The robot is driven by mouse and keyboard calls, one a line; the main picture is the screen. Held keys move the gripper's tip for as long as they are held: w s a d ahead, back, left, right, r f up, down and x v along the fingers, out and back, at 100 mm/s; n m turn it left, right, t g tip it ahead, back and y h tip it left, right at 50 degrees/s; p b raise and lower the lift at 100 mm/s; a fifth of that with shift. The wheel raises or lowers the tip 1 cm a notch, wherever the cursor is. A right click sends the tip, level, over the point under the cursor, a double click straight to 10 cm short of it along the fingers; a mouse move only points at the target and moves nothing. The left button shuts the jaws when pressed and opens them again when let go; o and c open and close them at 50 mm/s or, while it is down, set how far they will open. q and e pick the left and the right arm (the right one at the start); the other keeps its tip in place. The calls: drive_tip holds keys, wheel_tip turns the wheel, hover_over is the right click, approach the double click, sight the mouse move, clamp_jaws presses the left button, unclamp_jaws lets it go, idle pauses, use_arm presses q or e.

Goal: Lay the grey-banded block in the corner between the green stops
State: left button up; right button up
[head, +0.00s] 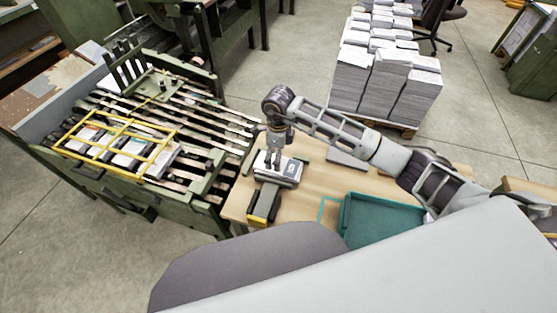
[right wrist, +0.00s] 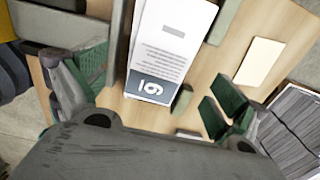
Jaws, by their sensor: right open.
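The white block (head: 287,169) with the grey band lies at the left end of the wooden table, directly under my right gripper (head: 273,165). In the right wrist view the block (right wrist: 172,45) shows printed lines and a dark grey numbered band at its near end. Green stops (right wrist: 116,45) stand close along its sides, with a small one (right wrist: 183,100) by the banded end. My right gripper (right wrist: 156,88) is open, its green-padded fingers spread on either side, apart from the block. Whether the block touches the stops is unclear. My left gripper is out of view.
A teal tray (head: 382,222) sits on the wooden table (head: 318,186) at right. A black and yellow object (head: 263,204) lies at the near left edge. The green slatted machine (head: 190,106) with a yellow frame (head: 92,150) stands left. Paper stacks (head: 385,80) stand behind.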

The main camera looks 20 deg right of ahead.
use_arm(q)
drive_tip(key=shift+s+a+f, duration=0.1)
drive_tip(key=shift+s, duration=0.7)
use_arm(e)
wheel_tip(320, 180, up, 7)
drive_tip(key=shift+f, duration=0.2)
